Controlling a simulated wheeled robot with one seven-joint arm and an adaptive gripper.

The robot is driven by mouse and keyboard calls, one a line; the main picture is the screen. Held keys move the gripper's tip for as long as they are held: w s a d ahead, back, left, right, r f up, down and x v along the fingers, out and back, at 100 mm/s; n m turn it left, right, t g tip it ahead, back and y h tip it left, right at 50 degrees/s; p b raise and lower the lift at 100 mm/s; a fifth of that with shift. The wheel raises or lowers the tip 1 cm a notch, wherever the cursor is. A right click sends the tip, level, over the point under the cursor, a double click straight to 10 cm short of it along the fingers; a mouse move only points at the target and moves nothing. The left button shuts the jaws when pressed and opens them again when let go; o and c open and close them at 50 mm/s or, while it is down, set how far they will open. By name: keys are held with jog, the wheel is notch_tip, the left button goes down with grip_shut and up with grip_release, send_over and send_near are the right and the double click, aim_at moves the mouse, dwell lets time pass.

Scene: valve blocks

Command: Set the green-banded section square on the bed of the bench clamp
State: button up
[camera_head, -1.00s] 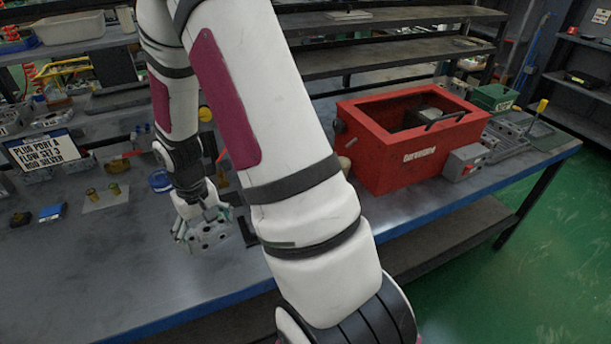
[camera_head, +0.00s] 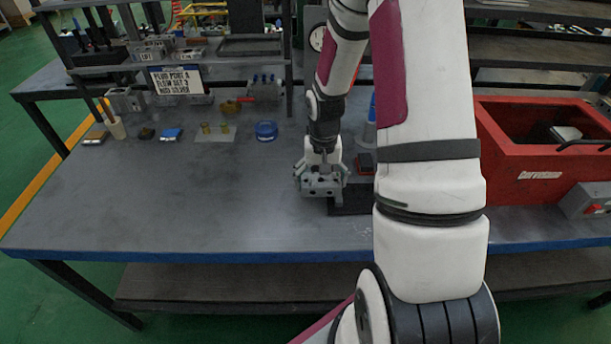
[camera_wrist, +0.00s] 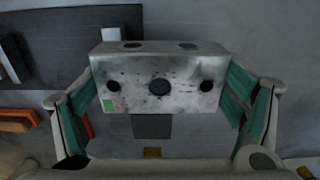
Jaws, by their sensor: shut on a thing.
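My gripper (camera_head: 321,184) is over the middle of the bench, its fingers shut on a grey metal valve section (camera_head: 322,187). In the wrist view the section (camera_wrist: 160,82) sits between the green-padded fingers, with several dark round holes and a small green mark at its lower left. A dark, low block-like fixture (camera_head: 348,203) stands close by on the right, partly hidden by my gripper and arm. It may be the bench clamp, but I cannot tell for sure. In the wrist view a dark plate (camera_wrist: 72,45) lies at upper left, apart from the section.
A red open-topped box (camera_head: 540,160) stands at the right. A blue ring-shaped dish (camera_head: 266,131), a pale mat (camera_head: 216,135) with small brass parts and a sign (camera_head: 177,80) are at the back left. The bench's front left (camera_head: 150,205) is clear.

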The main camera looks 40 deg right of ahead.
jog(key=w, duration=0.7)
jog(key=shift+w+a+f, duration=0.2)
jog(key=shift+a+f, duration=0.1)
jog(key=shift+f, duration=1.8)
jog(key=shift+f, duration=0.1)
jog(key=o, duration=1.3)
jog(key=shift+o, duration=0.5)
